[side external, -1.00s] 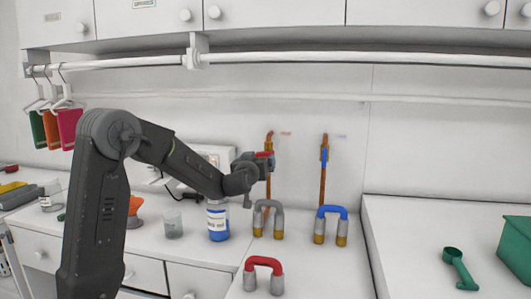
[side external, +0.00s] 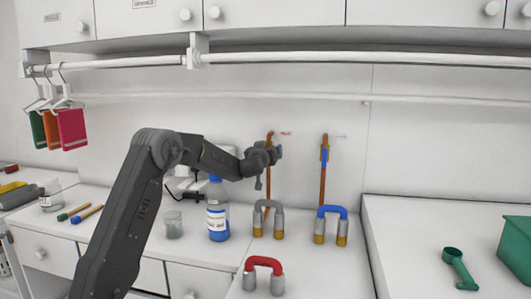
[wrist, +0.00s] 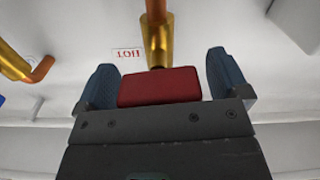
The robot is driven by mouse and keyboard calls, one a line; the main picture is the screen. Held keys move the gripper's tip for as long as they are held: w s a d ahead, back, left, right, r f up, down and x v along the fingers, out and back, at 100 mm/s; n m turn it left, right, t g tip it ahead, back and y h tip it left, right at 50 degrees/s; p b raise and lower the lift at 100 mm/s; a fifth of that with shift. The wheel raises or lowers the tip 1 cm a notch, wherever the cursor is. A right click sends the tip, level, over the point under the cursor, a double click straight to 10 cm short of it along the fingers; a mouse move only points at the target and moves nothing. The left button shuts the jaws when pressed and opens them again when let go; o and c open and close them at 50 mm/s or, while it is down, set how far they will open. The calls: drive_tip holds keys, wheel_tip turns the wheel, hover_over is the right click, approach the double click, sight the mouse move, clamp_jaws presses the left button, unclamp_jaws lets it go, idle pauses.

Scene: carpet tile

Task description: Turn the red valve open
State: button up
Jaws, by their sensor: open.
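The red valve handle (wrist: 160,87) is on a brass valve body (wrist: 157,38) in the wrist view, with a "HOT" label (wrist: 128,54) beside it on the wall. My gripper (wrist: 163,72) is open, with one blue-grey finger on each side of the handle. A small gap shows at each side, and the fingers do not look closed on it. In the side view my gripper (side external: 272,155) is at the upper part of the left copper pipe (side external: 268,188) and hides the red handle. How far the handle is turned cannot be told.
A second copper pipe with a blue handle (side external: 324,155) stands to the right. Below are grey (side external: 268,205), blue (side external: 331,212) and red (side external: 264,262) U-shaped handles. A blue-labelled bottle (side external: 217,215) and a glass beaker (side external: 173,225) stand near my arm. A rail (side external: 330,58) runs above.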

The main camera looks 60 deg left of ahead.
drive_tip(key=c, duration=0.9)
drive_tip(key=shift+c, duration=0.2)
drive_tip(key=shift+n, duration=0.4)
drive_tip(key=n, duration=0.2)
drive_tip(key=shift+s+a+n, duration=0.1)
drive_tip(key=shift+n, duration=0.3)
drive_tip(key=n, duration=0.4)
drive_tip(key=shift+f+n, duration=0.1)
drive_tip(key=shift+n, duration=0.2)
drive_tip(key=n, duration=0.4)
drive_tip(key=shift+s+a+f, duration=0.1)
drive_tip(key=shift+f+n, duration=0.1)
drive_tip(key=shift+n, duration=2)
